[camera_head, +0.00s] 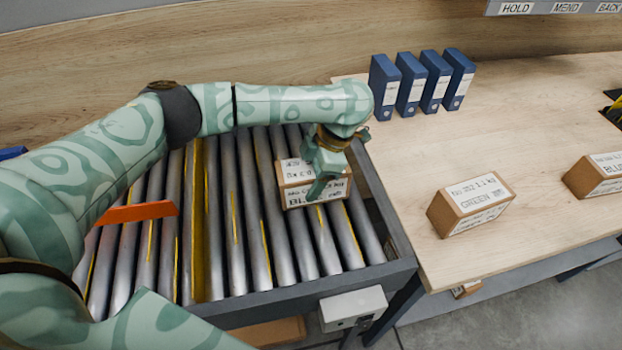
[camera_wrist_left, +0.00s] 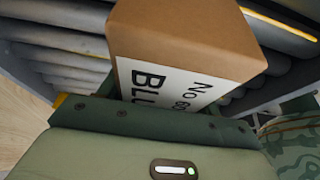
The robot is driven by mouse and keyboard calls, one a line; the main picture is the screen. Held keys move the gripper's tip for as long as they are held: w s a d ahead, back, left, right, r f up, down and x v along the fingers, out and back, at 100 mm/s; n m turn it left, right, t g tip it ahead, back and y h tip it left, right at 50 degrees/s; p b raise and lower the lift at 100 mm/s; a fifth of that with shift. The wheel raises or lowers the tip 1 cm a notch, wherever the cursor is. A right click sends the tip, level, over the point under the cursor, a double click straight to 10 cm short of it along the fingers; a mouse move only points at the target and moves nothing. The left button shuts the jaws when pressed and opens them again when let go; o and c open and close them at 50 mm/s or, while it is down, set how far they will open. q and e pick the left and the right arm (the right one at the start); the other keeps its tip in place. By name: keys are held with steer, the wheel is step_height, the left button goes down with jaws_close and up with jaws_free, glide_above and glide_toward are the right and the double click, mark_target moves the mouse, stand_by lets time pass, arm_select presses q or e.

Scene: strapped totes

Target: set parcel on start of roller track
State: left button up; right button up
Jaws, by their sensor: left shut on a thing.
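A brown cardboard parcel (camera_head: 297,194) with white labels is at the right end of the roller track (camera_head: 235,215). My left gripper (camera_head: 328,178) is shut on this parcel from above. In the left wrist view the parcel (camera_wrist_left: 185,45) shows a label with "No" and "BLU" and sits between the jaws (camera_wrist_left: 150,120), with grey rollers behind it. Whether the parcel touches the rollers I cannot tell for sure. My right gripper does not show.
A box labelled GREEN (camera_head: 470,205) and a box labelled BLU (camera_head: 597,176) stand on the wooden table (camera_head: 540,120). Several blue binders (camera_head: 422,80) stand at its back. An orange bar (camera_head: 138,212) lies across the track's left part. The rollers between are clear.

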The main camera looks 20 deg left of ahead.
arm_select(q)
steer(key=shift+c, duration=0.5)
steer(key=o, duration=1.3)
steer(key=shift+f, duration=0.1)
steer(key=p+v, duration=0.4)
steer(key=v, duration=0.8)
steer(key=shift+s, duration=0.1)
